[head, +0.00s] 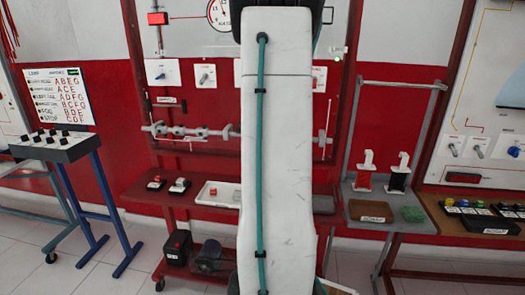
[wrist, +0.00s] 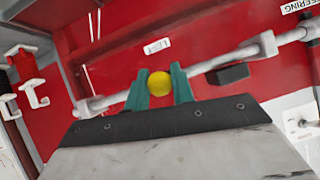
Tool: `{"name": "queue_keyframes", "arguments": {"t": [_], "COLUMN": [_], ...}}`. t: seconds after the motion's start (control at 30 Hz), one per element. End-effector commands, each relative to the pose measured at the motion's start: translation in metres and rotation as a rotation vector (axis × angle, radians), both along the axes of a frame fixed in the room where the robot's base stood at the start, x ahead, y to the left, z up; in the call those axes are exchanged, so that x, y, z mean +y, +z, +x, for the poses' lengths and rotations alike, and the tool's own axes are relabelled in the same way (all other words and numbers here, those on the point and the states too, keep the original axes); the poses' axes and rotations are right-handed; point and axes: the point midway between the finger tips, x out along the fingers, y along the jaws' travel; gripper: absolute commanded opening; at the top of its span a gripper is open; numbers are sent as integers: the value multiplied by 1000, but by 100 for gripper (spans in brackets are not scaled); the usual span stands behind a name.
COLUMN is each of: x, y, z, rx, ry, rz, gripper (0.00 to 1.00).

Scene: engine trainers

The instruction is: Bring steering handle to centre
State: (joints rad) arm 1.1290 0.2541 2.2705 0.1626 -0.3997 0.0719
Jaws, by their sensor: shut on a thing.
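In the wrist view, the two teal fingers of my gripper (wrist: 159,88) are shut on a round yellow knob (wrist: 159,83), which I take to be the grip of the steering handle. The knob sits between the fingertips; the rest of the handle is hidden behind it and the gripper. A grey steering rod (wrist: 232,58) runs slantwise behind the fingers. A label reading LEFT (wrist: 157,46) is on the red panel above the knob. In the head view my arm covers the gripper and knob; part of the grey linkage (head: 190,133) shows to the left.
A black block (wrist: 232,74) is on the panel right of the knob. White brackets (wrist: 30,80) stand at the left. In the head view, a red bench (head: 150,195) holds a white tray (head: 215,193). A stand (head: 55,150) is at left, and a grey stand (head: 385,221) at right.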

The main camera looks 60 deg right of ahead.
Motion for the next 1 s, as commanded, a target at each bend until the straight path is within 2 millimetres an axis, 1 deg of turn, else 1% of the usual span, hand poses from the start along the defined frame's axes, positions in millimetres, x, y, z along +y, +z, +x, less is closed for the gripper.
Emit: {"name": "queue_keyframes", "arguments": {"t": [0.03,0.33,0.37,0.4,0.43,0.77,0.87,1.0], "x": [-3,-2,-2,-2,-1,4,10,27], "y": [1,2,1,2,1,2,8,20], "z": [-4,-2,-2,-2,-2,2,-1,-9], "rx": [-5,-7,-7,-6,-6,-4,-4,-4], "ry": [-13,-9,-9,-8,-8,1,1,0], "rz": [-4,-6,-6,-7,-7,-4,-5,-8], "gripper": [0,0,27,38,46,46,46,46]}}
